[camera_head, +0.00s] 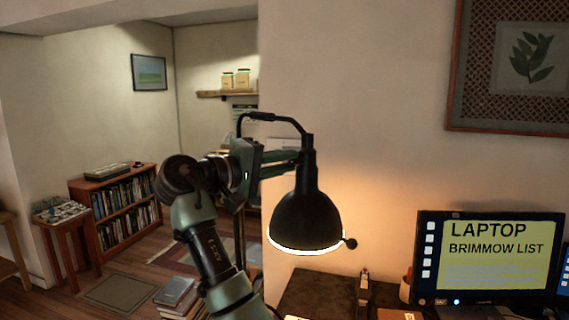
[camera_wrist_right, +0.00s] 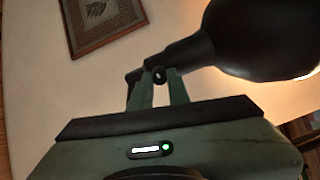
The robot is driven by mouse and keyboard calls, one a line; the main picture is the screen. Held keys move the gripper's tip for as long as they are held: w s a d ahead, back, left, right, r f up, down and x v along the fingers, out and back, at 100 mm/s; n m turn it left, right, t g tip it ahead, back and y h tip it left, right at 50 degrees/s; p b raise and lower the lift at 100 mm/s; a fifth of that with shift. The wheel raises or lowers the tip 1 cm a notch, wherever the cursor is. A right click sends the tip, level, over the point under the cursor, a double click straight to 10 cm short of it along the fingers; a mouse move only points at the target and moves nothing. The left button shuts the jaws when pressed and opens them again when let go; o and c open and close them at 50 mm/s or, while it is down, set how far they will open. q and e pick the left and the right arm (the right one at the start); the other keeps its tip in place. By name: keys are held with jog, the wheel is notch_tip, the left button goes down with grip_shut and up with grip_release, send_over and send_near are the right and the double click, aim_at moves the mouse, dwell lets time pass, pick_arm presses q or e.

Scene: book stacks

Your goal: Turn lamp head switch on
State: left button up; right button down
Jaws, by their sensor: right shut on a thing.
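The black desk lamp has a dome-shaped lamp head (camera_head: 306,215), whose lower rim glows; warm light falls on the wall behind it. A small round knob (camera_head: 350,243) sticks out at the shade's lower right. My right gripper (camera_head: 298,162) reaches in from the left to the narrow neck above the shade. In the right wrist view its two fingers (camera_wrist_right: 160,77) are shut on a small dark part at the lamp's neck. I cannot tell if that part is the switch. The lamp head (camera_wrist_right: 265,38) is at upper right there. My left gripper is not in view.
A monitor (camera_head: 490,256) stands on the desk (camera_head: 310,292) at right. A framed leaf picture (camera_head: 520,65) hangs above. A low bookcase (camera_head: 122,212), a small side table (camera_head: 65,222) and stacked books (camera_head: 178,297) are at left. Some floor between them is clear.

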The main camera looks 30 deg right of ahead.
jog(key=shift+r, duration=0.1)
jog(key=c, duration=1.3)
grip_release()
jog(key=shift+c, duration=0.2)
jog(key=s+a+b, duration=0.1)
jog(key=a+b, duration=0.1)
jog(key=a, duration=0.5)
jog(key=shift+a+b, duration=0.3)
jog(key=shift+a, duration=0.1)
